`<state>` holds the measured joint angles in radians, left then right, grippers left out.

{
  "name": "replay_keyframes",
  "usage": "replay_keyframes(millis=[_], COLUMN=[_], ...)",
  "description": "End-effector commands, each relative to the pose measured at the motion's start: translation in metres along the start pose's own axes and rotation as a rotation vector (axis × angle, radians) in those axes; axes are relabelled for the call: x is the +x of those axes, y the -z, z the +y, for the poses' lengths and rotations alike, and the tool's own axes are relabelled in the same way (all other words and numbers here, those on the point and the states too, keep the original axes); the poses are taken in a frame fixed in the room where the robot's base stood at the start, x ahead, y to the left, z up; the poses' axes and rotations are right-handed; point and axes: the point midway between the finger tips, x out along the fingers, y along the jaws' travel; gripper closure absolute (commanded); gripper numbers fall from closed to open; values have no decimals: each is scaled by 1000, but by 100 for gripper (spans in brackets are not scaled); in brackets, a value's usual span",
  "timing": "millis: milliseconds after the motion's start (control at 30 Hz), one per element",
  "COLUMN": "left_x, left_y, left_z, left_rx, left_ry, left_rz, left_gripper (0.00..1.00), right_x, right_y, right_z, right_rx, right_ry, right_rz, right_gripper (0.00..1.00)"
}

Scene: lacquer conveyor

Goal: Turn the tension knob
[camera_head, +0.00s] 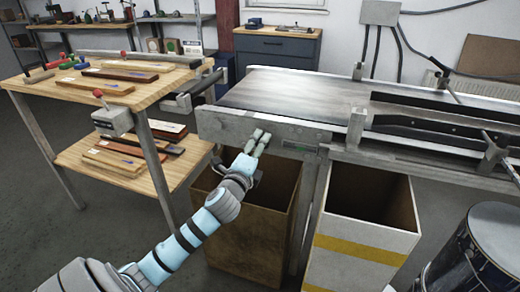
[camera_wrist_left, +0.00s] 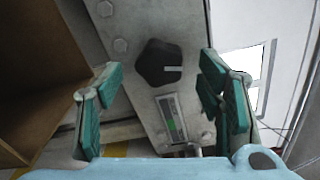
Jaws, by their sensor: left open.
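The tension knob (camera_wrist_left: 158,62) shows in the left wrist view as a dark knob with several lobes and a pale pointer mark facing right. It sits on the grey conveyor side plate (camera_wrist_left: 190,30), above a small scale with a green band (camera_wrist_left: 172,118). My left gripper (camera_wrist_left: 162,95) is open, its green-padded fingers on either side of the view with the knob showing between and beyond them. No finger visibly touches it. In the head view my left gripper (camera_head: 262,140) is at the conveyor's near end plate, and the knob cannot be made out. My right gripper is not in view.
An open brown box (camera_head: 245,235) stands below my left gripper. A white box with yellow stripes (camera_head: 355,258) stands right of it, under the conveyor (camera_head: 290,90). A dark drum (camera_head: 480,250) is at lower right. A wooden bench (camera_head: 75,93) with boards stands left.

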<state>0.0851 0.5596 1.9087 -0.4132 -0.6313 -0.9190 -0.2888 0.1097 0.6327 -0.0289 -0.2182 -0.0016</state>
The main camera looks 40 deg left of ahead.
Motion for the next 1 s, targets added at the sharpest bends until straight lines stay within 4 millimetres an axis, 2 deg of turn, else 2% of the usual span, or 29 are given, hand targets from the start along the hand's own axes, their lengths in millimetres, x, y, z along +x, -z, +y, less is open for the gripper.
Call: replay_keyframes(millis=[33, 167, 433, 733, 1000], left_x=[8, 20, 22, 22, 22], left_y=[0, 0, 0, 0, 0], left_z=[2, 1, 0, 0, 0], left_rx=[-2, -1, -1, -1, -23], left_ry=[0, -1, -1, -1, -1], left_rz=[-2, 0, 1, 1, 1], left_gripper=[39, 39, 39, 87, 87], right_x=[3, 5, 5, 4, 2], right_y=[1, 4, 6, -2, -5], right_z=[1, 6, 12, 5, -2], right_rx=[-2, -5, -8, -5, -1], right_ry=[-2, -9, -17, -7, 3], right_rz=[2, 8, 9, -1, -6], right_gripper=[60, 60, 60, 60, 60])
